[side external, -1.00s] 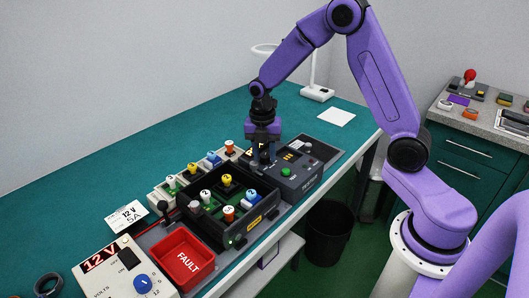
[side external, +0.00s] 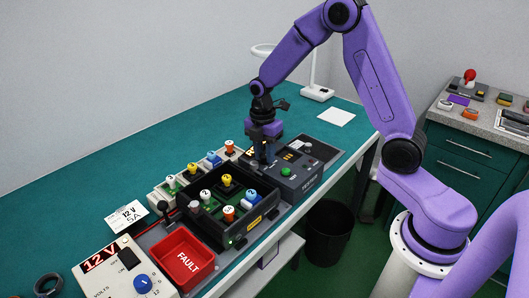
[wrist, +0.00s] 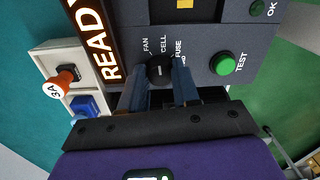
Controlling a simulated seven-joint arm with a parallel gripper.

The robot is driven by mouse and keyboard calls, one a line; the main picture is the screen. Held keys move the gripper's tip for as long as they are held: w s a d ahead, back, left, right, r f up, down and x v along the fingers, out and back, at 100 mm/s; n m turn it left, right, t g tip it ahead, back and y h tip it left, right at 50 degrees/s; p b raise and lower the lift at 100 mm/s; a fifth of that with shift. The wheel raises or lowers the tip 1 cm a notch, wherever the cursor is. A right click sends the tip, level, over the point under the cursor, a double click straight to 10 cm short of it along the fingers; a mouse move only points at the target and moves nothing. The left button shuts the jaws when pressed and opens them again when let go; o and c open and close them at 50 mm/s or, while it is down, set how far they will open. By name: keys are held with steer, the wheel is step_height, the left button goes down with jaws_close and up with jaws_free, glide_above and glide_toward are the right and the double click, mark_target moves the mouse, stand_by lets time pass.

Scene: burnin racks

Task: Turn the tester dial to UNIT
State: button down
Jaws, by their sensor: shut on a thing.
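The dark tester (side external: 302,180) stands at the right end of the row on the bench. Its black dial (wrist: 160,69) shows in the wrist view, with the words FAN, CELL and FUSE around it. A short white mark on the dial runs roughly up the picture, toward CELL. Another label at its right is partly hidden by a finger, and I cannot read UNIT. My gripper (wrist: 160,88) is shut on the dial, one finger on each side. In the side view my gripper (side external: 264,158) points down onto the tester and hides the dial.
A green TEST button (wrist: 224,64) is close to my right finger. A lit READY sign (wrist: 98,42) stands at the left. A black rack (side external: 224,220) with several coloured plugs, a red FAULT tray (side external: 181,285) and a 12 V supply (side external: 108,275) line the bench.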

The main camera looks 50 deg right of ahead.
steer(key=m, duration=0.4)
steer(key=shift+m, duration=0.3)
steer(key=m, duration=0.3)
steer(key=shift+m, duration=0.3)
steer(key=m, duration=0.7)
steer(key=shift+y, duration=0.3)
steer(key=m, duration=0.5)
steer(key=shift+m+t, duration=0.3)
steer(key=shift+m, duration=0.1)
steer(key=m, duration=0.5)
steer(key=shift+s+m, duration=0.1)
steer(key=shift+m, duration=0.2)
steer(key=c, duration=0.8)
jaws_free()
